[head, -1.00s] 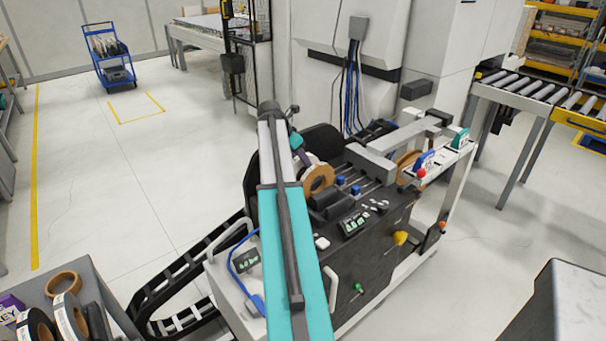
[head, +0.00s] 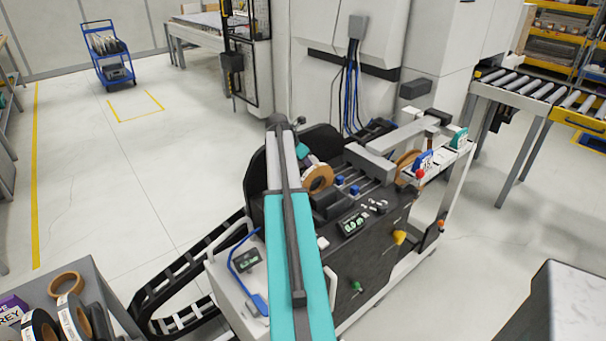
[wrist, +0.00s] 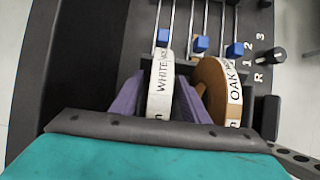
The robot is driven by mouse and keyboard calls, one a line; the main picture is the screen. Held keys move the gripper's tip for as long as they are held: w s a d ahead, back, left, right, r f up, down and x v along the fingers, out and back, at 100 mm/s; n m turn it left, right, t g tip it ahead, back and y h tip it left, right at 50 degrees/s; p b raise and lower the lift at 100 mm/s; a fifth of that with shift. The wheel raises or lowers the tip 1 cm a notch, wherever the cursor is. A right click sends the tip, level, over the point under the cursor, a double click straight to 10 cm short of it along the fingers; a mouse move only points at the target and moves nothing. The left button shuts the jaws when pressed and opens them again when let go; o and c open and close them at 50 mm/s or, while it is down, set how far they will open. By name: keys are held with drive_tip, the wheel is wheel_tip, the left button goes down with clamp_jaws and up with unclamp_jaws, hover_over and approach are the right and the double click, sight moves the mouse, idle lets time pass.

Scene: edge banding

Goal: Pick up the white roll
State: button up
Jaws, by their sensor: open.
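The white roll (wrist: 161,70), its rim printed "WHITE", stands on edge in a slot of the black machine in the wrist view. My gripper (wrist: 157,92) is open, with one purple finger on each side of the white roll. I cannot tell whether either finger touches it. The brown oak roll (wrist: 231,85), printed "OAK", stands just right of the right finger. In the head view the oak roll (head: 318,179) shows on the machine, while my arm hides most of my gripper and the white roll.
Blue clips (wrist: 200,43) sit on metal rods just beyond the rolls, beside a numbered black knob (wrist: 279,55). A grey cart (head: 85,273) with several rolls stands at lower left. The floor at left is open.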

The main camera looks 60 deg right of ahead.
clamp_jaws()
idle(0.3)
drive_tip(key=shift+r+b, duration=0.9)
drive_tip(key=shift+r, duration=4.15)
